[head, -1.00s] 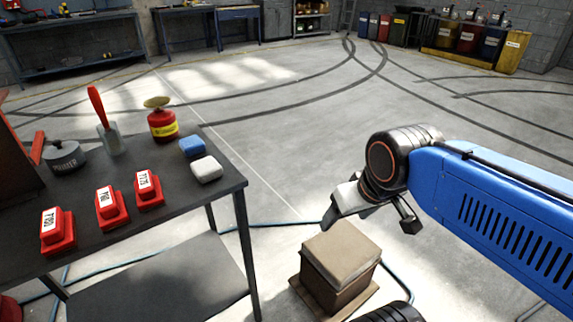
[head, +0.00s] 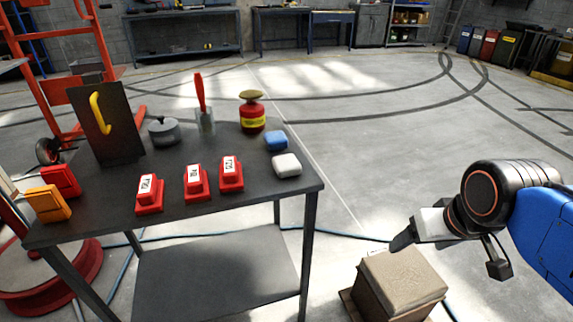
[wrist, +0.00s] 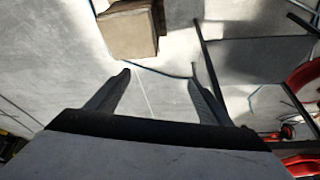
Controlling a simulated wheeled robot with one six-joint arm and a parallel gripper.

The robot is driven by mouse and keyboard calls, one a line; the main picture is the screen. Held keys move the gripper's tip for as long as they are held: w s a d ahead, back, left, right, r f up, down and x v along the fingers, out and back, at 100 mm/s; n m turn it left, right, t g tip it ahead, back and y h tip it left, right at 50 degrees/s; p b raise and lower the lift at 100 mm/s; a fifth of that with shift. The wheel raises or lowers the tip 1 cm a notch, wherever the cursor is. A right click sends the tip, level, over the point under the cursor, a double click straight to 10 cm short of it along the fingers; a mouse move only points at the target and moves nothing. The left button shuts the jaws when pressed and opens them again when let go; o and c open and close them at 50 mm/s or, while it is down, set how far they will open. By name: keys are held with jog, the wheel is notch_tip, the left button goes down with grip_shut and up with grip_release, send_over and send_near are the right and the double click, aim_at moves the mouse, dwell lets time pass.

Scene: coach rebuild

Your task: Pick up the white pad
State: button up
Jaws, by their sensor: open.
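The white pad (head: 287,165) lies on the dark table (head: 255,195), near its right front corner in the head view. A blue pad (head: 276,141) lies just behind it. My gripper (head: 402,240) is to the right of the table, off its edge and well apart from the white pad. The white pad cannot be made out in the wrist view.
Red blocks with labels (head: 197,183), a red and yellow can (head: 252,115), a red-handled tool (head: 205,115) and a grey tin (head: 164,131) stand on the table. A cardboard-coloured box (head: 402,282) stands on the floor below my gripper, also in the wrist view (wrist: 128,32).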

jog(key=w+a+r+n+g, duration=0.1)
jog(key=w+a+r+n, duration=0.35)
jog(key=w+r, duration=0.35)
notch_tip(320, 180, up, 16)
jog(key=n+g, duration=0.4)
jog(key=n, duration=1.3)
send_over(286, 161)
jog(key=f, duration=1.1)
jog(key=shift+w+d, duration=0.15)
jog(key=shift+w, duration=0.05)
jog(key=shift+s+f, duration=0.2)
jog(key=shift+f, duration=2.55)
jog(key=c, duration=1.2)
notch_tip(286, 161, up, 10)
